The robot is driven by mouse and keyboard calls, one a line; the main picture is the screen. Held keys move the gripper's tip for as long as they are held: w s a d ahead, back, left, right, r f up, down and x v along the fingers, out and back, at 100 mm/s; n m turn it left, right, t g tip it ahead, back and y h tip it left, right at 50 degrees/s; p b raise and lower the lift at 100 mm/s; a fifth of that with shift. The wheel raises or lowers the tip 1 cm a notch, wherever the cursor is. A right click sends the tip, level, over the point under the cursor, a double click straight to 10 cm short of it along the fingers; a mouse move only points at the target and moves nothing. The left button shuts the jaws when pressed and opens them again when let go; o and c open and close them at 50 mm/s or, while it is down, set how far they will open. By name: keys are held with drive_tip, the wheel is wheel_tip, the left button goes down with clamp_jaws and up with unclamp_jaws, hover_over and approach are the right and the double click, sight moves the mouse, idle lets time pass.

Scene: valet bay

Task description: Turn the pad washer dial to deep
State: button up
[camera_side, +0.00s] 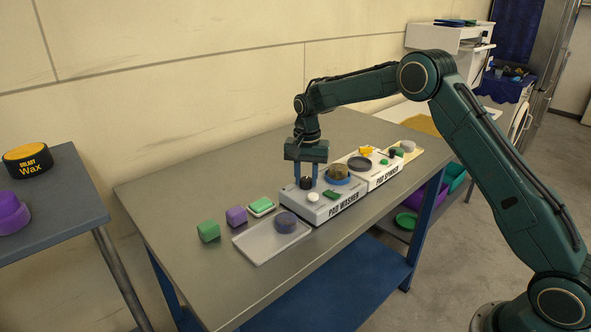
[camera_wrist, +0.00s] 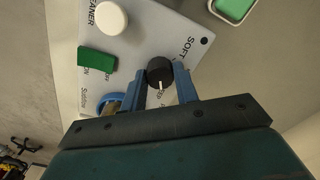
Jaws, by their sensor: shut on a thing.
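The pad washer (camera_side: 310,213) is a white box with a labelled front, standing on the grey table. Its black dial (camera_wrist: 158,68) has a white pointer line, which points down in the wrist view, towards lettering partly hidden by my fingers. The word SOFT shows to the upper right of the dial. My gripper (camera_side: 306,179) points down onto the washer, its blue fingers on either side of the dial. It is shut on the dial, and the fingers also show in the wrist view (camera_wrist: 163,83).
On the washer are a white knob (camera_wrist: 111,18), a green switch (camera_wrist: 97,61) and a brown pad (camera_side: 339,172). The pad spinner (camera_side: 384,178) stands beyond.

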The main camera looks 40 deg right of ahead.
sight(306, 179)
drive_tip(key=o, duration=1)
wheel_tip(306, 179, up, 14)
drive_tip(key=shift+f, duration=0.1)
idle(0.5)
